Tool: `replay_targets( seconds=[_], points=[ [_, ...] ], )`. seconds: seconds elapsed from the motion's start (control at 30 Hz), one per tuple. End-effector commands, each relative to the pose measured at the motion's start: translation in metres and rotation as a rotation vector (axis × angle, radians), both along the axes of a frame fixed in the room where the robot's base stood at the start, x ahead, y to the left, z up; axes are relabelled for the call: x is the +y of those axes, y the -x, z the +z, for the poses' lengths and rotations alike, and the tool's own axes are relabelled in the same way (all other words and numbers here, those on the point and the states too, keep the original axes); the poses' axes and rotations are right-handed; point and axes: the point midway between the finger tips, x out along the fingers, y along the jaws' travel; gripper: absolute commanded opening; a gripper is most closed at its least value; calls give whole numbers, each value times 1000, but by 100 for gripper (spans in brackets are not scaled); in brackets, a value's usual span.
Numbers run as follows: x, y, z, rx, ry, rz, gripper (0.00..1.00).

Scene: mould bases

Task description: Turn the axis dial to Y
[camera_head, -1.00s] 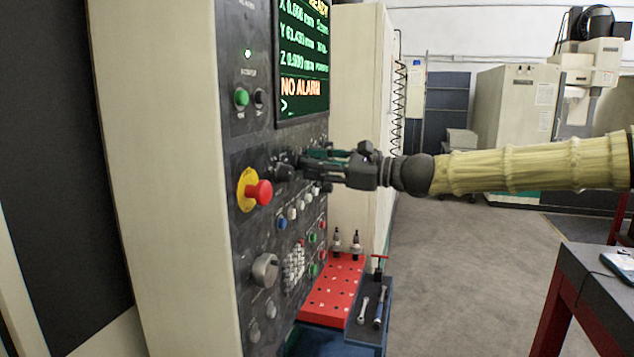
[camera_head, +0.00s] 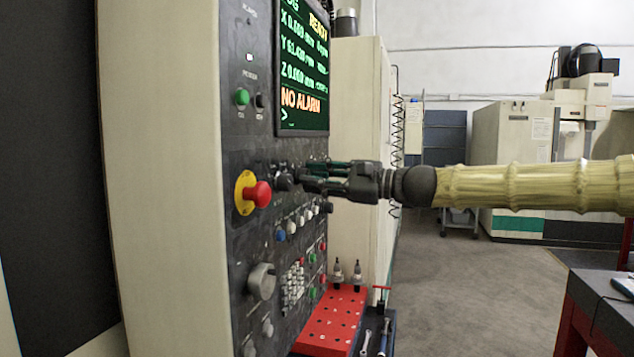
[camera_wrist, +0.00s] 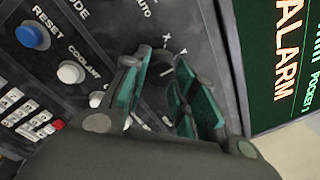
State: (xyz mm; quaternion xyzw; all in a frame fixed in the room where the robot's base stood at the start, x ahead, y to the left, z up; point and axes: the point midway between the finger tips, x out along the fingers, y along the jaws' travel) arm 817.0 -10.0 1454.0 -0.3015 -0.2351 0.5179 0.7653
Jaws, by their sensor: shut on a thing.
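The axis dial (camera_wrist: 157,72) is a dark knob on the grey control panel, with X, Y and Z letters beside it in the wrist view. A short pale mark shows on it, but I cannot tell for sure which letter it points to. My gripper (camera_wrist: 156,66) is shut on the dial, its green-padded fingers on either side of it. In the head view my gripper (camera_head: 304,176) reaches the panel from the right, and its fingers hide most of the dial.
A red emergency stop (camera_head: 258,194) on a yellow base and another dark knob (camera_head: 283,181) are left of my gripper. Push buttons (camera_head: 292,227) and a large grey dial (camera_head: 262,281) are below. The screen (camera_head: 303,70) above reads NO ALARM. A red tool rack (camera_head: 333,318) stands lower right.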

Motion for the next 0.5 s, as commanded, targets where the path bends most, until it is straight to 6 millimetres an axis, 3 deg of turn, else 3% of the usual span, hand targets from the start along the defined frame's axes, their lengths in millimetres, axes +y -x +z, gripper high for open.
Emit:
replay_targets(
  seconds=[0.3, 0.33, 0.43, 0.5],
  points=[
    [0, 0, 0, -1, 1, -1, 4],
    [0, 0, 0, -1, 1, -1, 33],
    [0, 0, 0, -1, 1, -1, 51],
    [0, 0, 0, -1, 1, -1, 51]
  ],
)
